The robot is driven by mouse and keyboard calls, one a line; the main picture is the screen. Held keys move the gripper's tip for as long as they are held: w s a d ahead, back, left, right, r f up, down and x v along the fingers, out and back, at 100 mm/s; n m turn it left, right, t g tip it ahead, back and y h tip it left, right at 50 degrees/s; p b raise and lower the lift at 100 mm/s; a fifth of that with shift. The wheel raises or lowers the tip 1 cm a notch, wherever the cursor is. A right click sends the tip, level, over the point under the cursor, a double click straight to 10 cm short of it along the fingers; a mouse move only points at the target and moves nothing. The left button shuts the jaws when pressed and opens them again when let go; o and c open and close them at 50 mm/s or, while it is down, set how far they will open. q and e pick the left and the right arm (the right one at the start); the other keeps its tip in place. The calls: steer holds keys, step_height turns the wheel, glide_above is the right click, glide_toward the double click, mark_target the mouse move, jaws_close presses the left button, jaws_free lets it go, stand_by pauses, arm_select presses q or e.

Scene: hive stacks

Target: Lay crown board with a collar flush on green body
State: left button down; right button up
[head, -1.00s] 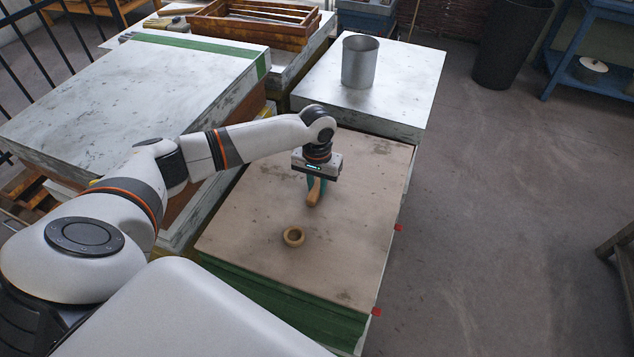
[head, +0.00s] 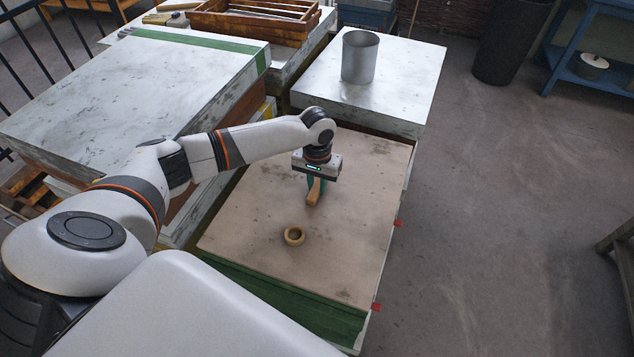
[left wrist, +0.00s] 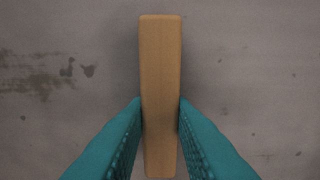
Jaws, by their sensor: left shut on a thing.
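The crown board (head: 250,210) is a thin tan wooden sheet with grey smudges. It lies over the green body (head: 300,305), whose green side shows below its front edge. I cannot tell how exactly their edges line up. A round wooden collar (head: 294,236) sits on the board, towards the front. My left gripper (head: 314,188) points down over the middle of the board. Its teal fingers are shut on a wooden grip bar (head: 313,195). In the left wrist view the bar (left wrist: 160,85) stands between both fingers above the blurred board. My right gripper is not in view.
A white lid with a metal can (head: 360,57) stands just behind the board. A larger white-topped hive (head: 120,90) stands close on the left. Red tabs (head: 376,307) show along the right side.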

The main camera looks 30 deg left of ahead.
arm_select(q)
steer(key=shift+f, duration=0.4)
stand_by(0.6)
steer(key=c, duration=1.2)
jaws_free()
steer(key=shift+o, duration=0.2)
steer(key=shift+s+f, duration=0.1)
steer(key=shift+f, duration=0.05)
step_height(320, 180, up, 7)
steer(key=p, duration=0.9)
